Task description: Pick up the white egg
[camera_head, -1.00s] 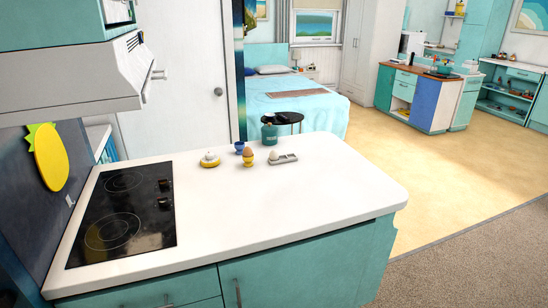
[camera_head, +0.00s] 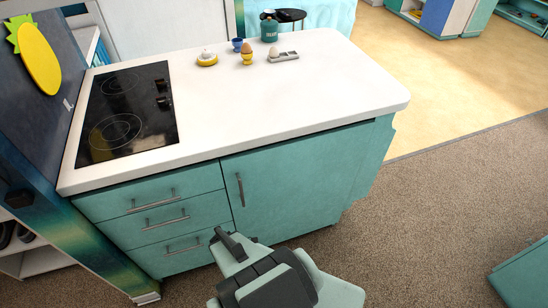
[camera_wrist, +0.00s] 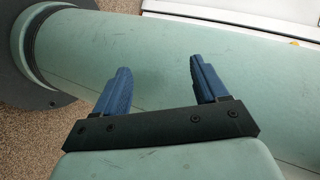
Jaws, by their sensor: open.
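A small white egg (camera_head: 274,53) appears to sit at the left end of a small grey tray (camera_head: 290,56) on the far part of the white counter (camera_head: 330,85). To its left, a brown egg (camera_head: 248,47) stands in a yellow egg cup (camera_head: 247,59). My gripper (camera_wrist: 158,66) shows in the wrist view with its two blue fingers apart and nothing between them. It is well away from the egg, which the wrist view does not show. In the head view part of my arm is at the bottom, below the counter's front edge; the fingers cannot be made out there.
A blue cup (camera_head: 237,45), a yellow and white dish (camera_head: 207,58) and a teal bottle (camera_head: 269,29) stand near the egg. A black cooktop (camera_head: 128,112) covers the counter's left side. The counter's front and right areas are clear. Teal cabinets (camera_head: 290,185) lie below.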

